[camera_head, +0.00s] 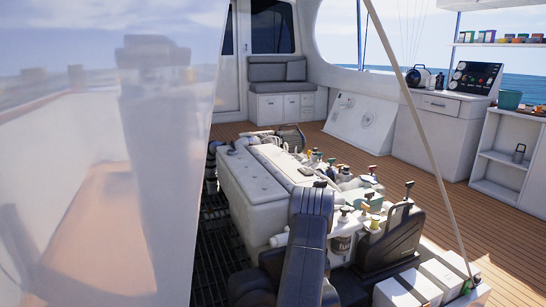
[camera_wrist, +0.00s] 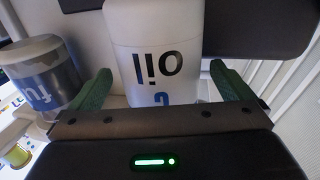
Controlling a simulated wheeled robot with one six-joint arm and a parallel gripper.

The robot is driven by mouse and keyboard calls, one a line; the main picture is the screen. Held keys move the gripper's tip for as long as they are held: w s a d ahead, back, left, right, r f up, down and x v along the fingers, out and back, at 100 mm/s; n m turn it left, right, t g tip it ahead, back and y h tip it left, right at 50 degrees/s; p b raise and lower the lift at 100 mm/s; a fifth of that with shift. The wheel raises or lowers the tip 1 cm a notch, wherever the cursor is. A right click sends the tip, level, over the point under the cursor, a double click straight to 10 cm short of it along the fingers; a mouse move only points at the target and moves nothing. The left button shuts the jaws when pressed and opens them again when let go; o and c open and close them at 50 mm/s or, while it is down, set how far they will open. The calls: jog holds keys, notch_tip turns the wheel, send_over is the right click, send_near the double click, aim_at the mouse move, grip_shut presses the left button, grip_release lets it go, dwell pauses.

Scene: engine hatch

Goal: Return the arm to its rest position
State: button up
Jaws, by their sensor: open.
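My gripper (camera_wrist: 160,70) shows in the wrist view with its two green fingers spread apart. A white cylinder marked "oil" (camera_wrist: 155,45) stands between and beyond the fingers, with a visible gap on each side. No contact with the fingers shows. In the head view my dark arm (camera_head: 306,235) rises in the foreground in front of the engine (camera_head: 250,185). My gripper's fingers cannot be made out in that view.
A grey-banded canister marked "fu" (camera_wrist: 42,80) is close to the left finger. Several valves and levers (camera_head: 365,195) crowd the engine's right side. A slanted strut (camera_head: 425,140) and a raised glossy hatch panel (camera_head: 110,170) flank the engine.

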jog(key=shift+a+m+h, duration=0.2)
jog(key=shift+m+h, duration=1.1)
jog(key=shift+h, duration=0.7)
jog(key=shift+a+m+h, duration=0.2)
jog(key=shift+m+h, duration=1.1)
jog(key=shift+h, duration=0.7)
jog(key=shift+m+h, duration=0.4)
jog(key=shift+h, duration=0.1)
jog(key=shift+g+h, duration=0.3)
jog(key=shift+s, duration=0.1)
